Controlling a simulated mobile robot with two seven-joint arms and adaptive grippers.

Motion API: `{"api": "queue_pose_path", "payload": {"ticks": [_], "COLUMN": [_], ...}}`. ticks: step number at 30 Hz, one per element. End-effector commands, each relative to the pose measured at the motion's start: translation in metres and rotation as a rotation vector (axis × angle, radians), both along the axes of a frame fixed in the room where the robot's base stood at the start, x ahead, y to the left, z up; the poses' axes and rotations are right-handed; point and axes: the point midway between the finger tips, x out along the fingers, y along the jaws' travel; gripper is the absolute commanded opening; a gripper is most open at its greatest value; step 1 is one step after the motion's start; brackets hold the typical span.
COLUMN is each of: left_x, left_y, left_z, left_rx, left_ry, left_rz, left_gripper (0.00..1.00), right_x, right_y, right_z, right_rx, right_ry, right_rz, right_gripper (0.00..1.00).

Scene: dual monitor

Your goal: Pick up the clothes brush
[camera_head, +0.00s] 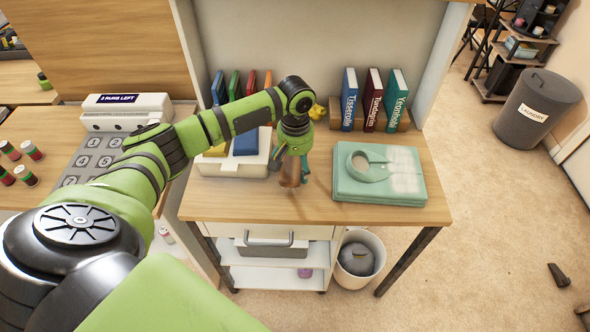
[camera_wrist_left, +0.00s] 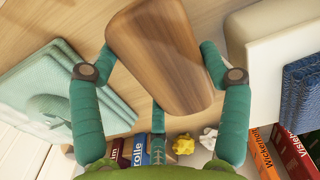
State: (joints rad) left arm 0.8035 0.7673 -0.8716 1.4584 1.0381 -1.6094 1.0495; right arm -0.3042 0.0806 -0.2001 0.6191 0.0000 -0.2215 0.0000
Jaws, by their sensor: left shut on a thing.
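The clothes brush (camera_wrist_left: 160,50) shows its brown wooden body in the left wrist view, between the teal fingers of my left gripper (camera_wrist_left: 158,65). The fingers are shut on its sides. In the head view the brush (camera_head: 290,172) is a small brown shape under my left gripper (camera_head: 291,165), over the wooden desk (camera_head: 250,205). Its bristles are hidden, and I cannot tell whether it touches the desk. My right gripper is not in either view.
Books (camera_head: 372,100) and crumpled yellow paper (camera_head: 317,111) stand behind. A laundry bin (camera_head: 537,108) is on the floor at right.

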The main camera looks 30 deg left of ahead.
Motion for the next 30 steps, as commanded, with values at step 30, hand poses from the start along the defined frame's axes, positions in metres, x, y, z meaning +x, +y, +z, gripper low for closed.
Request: {"api": "queue_pose_path", "payload": {"ticks": [30], "left_x": [-0.068], "left_y": [-0.095], "left_z": [0.081], "left_rx": [-0.002], "left_ry": [-0.001], "left_rz": [0.0], "left_gripper": [0.41], "right_x": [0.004], "right_y": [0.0], "right_z": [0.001], "right_rx": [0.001], "right_ry": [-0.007], "right_rz": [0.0], "right_gripper": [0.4]}}
